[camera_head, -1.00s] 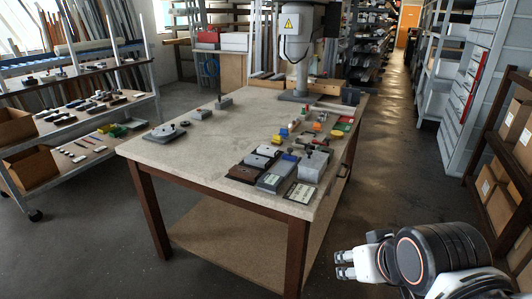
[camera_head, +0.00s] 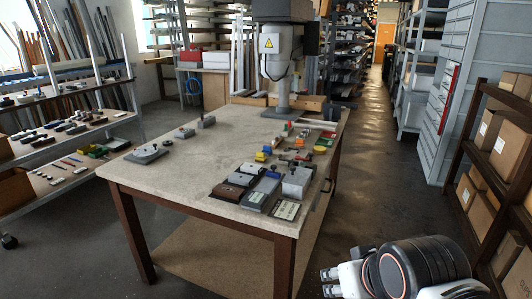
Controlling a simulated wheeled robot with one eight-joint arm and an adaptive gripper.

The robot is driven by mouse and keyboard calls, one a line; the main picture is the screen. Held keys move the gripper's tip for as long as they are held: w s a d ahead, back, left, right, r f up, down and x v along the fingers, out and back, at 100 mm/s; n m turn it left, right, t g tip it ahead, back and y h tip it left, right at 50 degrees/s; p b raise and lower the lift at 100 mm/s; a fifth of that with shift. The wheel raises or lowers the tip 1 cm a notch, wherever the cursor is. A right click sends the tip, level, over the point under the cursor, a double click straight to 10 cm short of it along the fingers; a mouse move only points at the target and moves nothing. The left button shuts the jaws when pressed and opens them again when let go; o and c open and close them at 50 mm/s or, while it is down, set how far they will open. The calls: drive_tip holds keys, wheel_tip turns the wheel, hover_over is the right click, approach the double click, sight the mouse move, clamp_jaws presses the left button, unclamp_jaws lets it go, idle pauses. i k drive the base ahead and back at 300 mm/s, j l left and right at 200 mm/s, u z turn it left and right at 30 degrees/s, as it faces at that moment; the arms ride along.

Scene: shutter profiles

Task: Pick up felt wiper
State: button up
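I cannot make out which item is the felt wiper; the small things in view are too small to tell. Many small parts and blocks lie on the right half of the workbench (camera_head: 175,170), among them a yellow block (camera_head: 261,156) and a grey box-shaped piece (camera_head: 297,181). My gripper (camera_head: 328,282) is at the lower right, in front of the bench and apart from it.
A grey machine on a column (camera_head: 282,70) stands at the bench's back. A wheeled shelf rack (camera_head: 62,140) with small parts is at the left. Cardboard boxes (camera_head: 489,130) fill a rack at the right. The aisle floor (camera_head: 385,175) between bench and right rack is clear.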

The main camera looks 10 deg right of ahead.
sight(267, 150)
drive_tip(key=i+u, duration=0.1)
drive_tip(key=u, duration=0.35)
drive_tip(key=i+l+u, duration=0.3)
drive_tip(key=l, duration=0.3)
drive_tip(key=i+l+u, duration=0.3)
drive_tip(key=l, duration=0.35)
drive_tip(key=i+l+u, duration=0.15)
drive_tip(key=l, duration=0.2)
drive_tip(key=i+l, duration=0.15)
drive_tip(key=l, duration=0.2)
drive_tip(key=i+l, duration=0.15)
drive_tip(key=l, duration=0.2)
drive_tip(key=i+l, duration=0.15)
drive_tip(key=l, duration=0.25)
drive_tip(key=i+l, duration=0.15)
drive_tip(key=l, duration=0.2)
drive_tip(key=i+l, duration=0.15)
drive_tip(key=l, duration=0.2)
drive_tip(key=u, duration=0.05)
